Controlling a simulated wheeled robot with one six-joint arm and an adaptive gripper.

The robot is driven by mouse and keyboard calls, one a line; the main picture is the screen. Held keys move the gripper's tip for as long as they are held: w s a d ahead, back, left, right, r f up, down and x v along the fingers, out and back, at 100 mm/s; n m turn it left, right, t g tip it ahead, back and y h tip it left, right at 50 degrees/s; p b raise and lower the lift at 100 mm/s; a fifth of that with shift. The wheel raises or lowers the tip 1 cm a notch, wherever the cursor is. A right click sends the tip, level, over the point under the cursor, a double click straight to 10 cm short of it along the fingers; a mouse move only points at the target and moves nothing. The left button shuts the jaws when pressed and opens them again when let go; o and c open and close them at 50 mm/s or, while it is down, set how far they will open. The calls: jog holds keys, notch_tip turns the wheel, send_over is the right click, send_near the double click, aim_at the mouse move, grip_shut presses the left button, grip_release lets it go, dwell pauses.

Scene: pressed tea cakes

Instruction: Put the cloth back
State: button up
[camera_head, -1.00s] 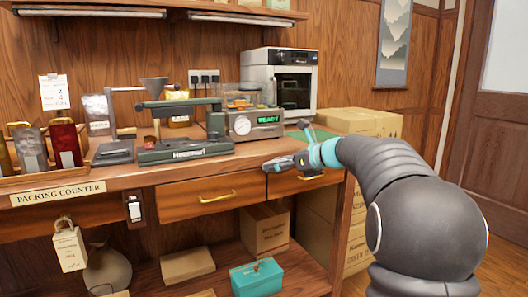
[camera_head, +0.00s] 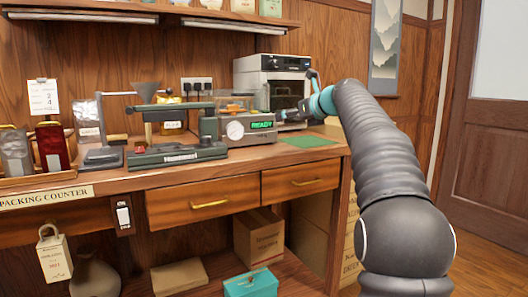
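A flat green rectangle (camera_head: 310,141), perhaps the cloth or a mat, lies on the right end of the wooden counter, in front of the white oven-like machine. I see no other clear cloth. My gripper (camera_head: 292,112) is raised above and behind the green rectangle, in front of the machine's dark door and beside the grey device with the green READY display. The gripper is small and dark against the door. I cannot make out whether its fingers are apart or whether they hold anything.
The grey device (camera_head: 235,130) and the green press (camera_head: 177,155) stand left of the green rectangle. The white machine (camera_head: 268,75) is behind my gripper. Two closed drawers (camera_head: 302,182) are under the counter. Cartons (camera_head: 350,225) stand right of the counter.

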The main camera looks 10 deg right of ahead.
jog(key=b, duration=0.2)
send_over(263, 152)
notch_tip(263, 152, down, 6)
jog(key=shift+w+a+r, duration=0.1)
jog(key=shift+r, duration=0.1)
jog(key=shift+f+b, duration=1.05)
jog(key=shift+f, duration=0.95)
jog(key=shift+f, duration=0.15)
jog(key=o, duration=1.3)
jog(key=shift+o, duration=0.2)
jog(key=shift+r, duration=0.2)
jog(key=v, duration=1.2)
